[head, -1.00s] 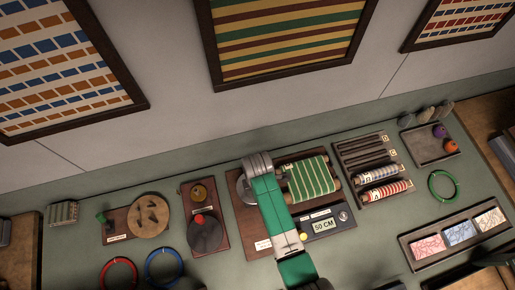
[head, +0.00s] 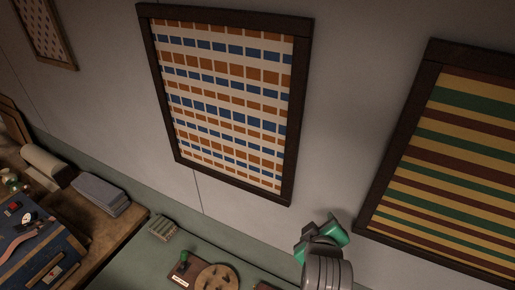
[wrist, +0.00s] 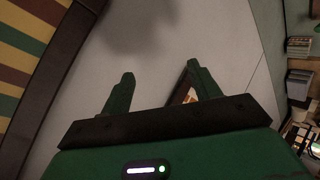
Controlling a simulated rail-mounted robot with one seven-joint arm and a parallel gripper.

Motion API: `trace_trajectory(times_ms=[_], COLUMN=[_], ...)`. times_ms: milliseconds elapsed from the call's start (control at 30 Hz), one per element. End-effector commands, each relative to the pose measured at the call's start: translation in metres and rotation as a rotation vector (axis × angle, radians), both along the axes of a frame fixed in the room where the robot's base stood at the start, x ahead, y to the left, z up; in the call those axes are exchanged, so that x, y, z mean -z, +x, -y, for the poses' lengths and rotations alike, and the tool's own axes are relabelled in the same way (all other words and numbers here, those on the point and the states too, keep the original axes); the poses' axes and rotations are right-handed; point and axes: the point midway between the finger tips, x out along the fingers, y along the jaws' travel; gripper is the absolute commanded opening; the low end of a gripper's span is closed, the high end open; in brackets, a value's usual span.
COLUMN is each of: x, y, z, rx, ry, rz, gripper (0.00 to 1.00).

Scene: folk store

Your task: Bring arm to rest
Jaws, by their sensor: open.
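My gripper (wrist: 160,75) is open in the wrist view. In the head view the end of my arm (head: 328,262), grey and green, is raised in front of the wall at lower right; the fingers are not clear there. The arm is clear of the counter's objects.
Framed textiles hang on the wall: a blue-orange one (head: 228,98) and a striped one (head: 455,165). The green counter (head: 135,262) holds a striped block (head: 162,228) and a round wooden disc (head: 217,278). A wooden table (head: 95,222) stands at left.

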Motion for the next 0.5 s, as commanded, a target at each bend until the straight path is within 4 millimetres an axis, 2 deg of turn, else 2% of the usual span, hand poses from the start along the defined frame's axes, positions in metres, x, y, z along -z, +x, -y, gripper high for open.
trace_trajectory(times_ms=[33,133,233,300,400,500], x=[-0.043,-0.130,-0.214,-0.269,-0.338,-0.385], y=[0.005,0.004,-0.014,-0.037,-0.079,-0.120], z=[-0.015,-0.046,-0.078,-0.100,-0.126,-0.145], rx=[0.009,0.023,0.007,-0.019,-0.074,-0.134], ry=[0.029,0.126,0.249,0.349,0.497,0.627], rz=[0.116,0.356,0.592,0.750,0.950,1.097], gripper=[0.62,0.62,0.62,0.62,0.62,0.62])
